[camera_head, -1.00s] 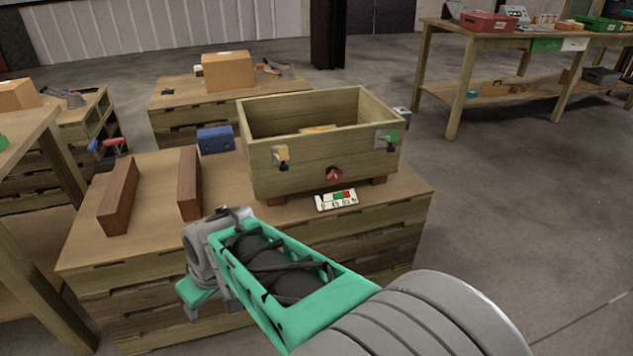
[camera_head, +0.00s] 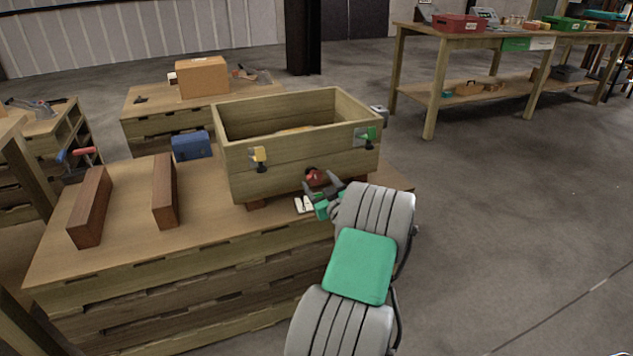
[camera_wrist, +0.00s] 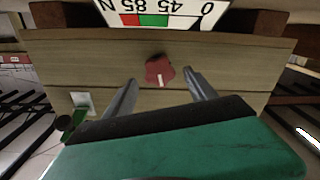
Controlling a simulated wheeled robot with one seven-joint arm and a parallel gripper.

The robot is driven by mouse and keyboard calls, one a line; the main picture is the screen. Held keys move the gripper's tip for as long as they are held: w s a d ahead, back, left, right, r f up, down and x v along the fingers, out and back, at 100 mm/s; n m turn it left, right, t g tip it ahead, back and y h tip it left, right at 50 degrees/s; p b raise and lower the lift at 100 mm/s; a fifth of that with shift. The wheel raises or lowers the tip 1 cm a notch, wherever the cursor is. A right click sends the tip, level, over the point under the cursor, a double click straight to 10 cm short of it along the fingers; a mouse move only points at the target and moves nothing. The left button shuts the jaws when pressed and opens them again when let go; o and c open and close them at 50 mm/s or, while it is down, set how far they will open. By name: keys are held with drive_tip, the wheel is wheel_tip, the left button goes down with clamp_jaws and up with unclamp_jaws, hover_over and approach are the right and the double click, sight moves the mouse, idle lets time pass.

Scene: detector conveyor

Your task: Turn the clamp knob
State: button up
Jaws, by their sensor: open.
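The clamp knob is a small red lobed knob (camera_head: 317,177) low on the front face of a wooden box (camera_head: 290,155). In the wrist view the knob (camera_wrist: 159,71) has a white mark and sits between and just beyond the two fingertips. My gripper (camera_head: 322,188) is open in front of it; in the wrist view the gripper (camera_wrist: 159,78) has one finger on each side, with no visible contact. A white scale plate (camera_wrist: 155,14) with red and green bands lies by the box; in the head view my gripper partly hides it.
The box stands on a wooden pallet table (camera_head: 120,235). A yellow latch (camera_head: 259,155) and a green latch (camera_head: 368,136) are on its front face. Two brown wooden blocks (camera_head: 90,205) (camera_head: 165,190) and a blue case (camera_head: 191,146) stand to the left.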

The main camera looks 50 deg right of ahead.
drive_tip(key=shift+x, duration=1.05)
drive_tip(key=shift+c, duration=0.2)
drive_tip(key=c, duration=1.3)
